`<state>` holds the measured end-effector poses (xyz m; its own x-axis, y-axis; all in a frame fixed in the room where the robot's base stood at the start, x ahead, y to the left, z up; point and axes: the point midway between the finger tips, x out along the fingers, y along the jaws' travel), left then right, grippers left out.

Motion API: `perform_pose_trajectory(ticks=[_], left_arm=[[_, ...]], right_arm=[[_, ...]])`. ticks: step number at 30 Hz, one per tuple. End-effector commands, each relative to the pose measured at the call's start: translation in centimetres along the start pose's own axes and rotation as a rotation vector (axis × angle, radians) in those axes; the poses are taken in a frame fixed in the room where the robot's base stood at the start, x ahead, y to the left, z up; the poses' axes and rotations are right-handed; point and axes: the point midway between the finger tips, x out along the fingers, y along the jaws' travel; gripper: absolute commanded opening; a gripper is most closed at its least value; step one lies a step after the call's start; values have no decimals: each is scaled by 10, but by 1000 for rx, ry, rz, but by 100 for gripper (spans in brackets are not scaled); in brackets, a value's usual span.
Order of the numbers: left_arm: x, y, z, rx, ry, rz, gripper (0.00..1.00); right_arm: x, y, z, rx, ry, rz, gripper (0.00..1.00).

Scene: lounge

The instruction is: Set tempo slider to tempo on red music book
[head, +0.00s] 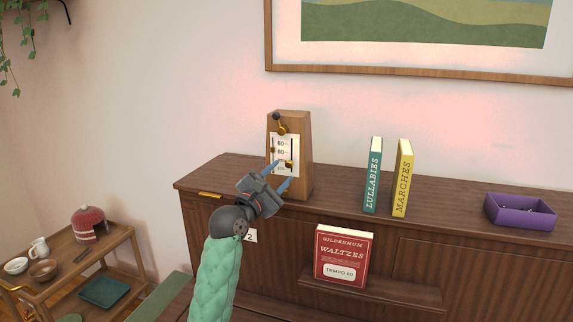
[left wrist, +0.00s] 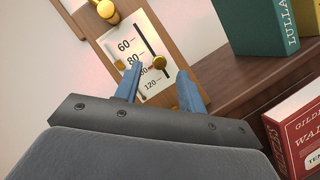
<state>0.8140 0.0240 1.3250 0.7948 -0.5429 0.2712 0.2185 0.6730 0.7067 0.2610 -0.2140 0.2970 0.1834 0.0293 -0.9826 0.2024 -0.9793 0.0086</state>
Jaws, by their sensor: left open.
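A wooden metronome (head: 305,160) stands on the piano top, with a white scale marked 60, 80, 100 and 120 downward. My left gripper (head: 280,175) is open just in front of the scale. In the left wrist view the knob appears between its blue fingertips (left wrist: 160,74); contact cannot be told.
A gold pendulum weight (head: 282,129) is at the metronome's upper front. A green book (head: 373,175) and a yellow book (head: 403,178) stand to its right, then a purple tray (head: 520,222). A wooden cart (head: 125,270) with dishes is at lower left.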

Motion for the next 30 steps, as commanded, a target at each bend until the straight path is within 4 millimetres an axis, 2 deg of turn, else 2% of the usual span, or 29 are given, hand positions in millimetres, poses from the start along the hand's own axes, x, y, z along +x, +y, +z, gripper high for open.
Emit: perform_pose_trajectory(ticks=[3,9,22,23,28,30], left_arm=[[16,2,1,0,2,-1,40],[34,1,1,0,1,-2,40],[40,0,-1,1,1,-1,40],[40,0,-1,1,1,-1,36],[40,0,0,1,1,-1,3],[40,0,0,1,1,-1,0]], right_arm=[[6,4,9,-4,5,5,36],[15,8,23,-9,11,9,36],[19,10,28,-10,14,11,36],[19,10,28,-10,14,11,36],[19,11,28,-10,14,12,36],[19,12,27,-10,14,12,36]])
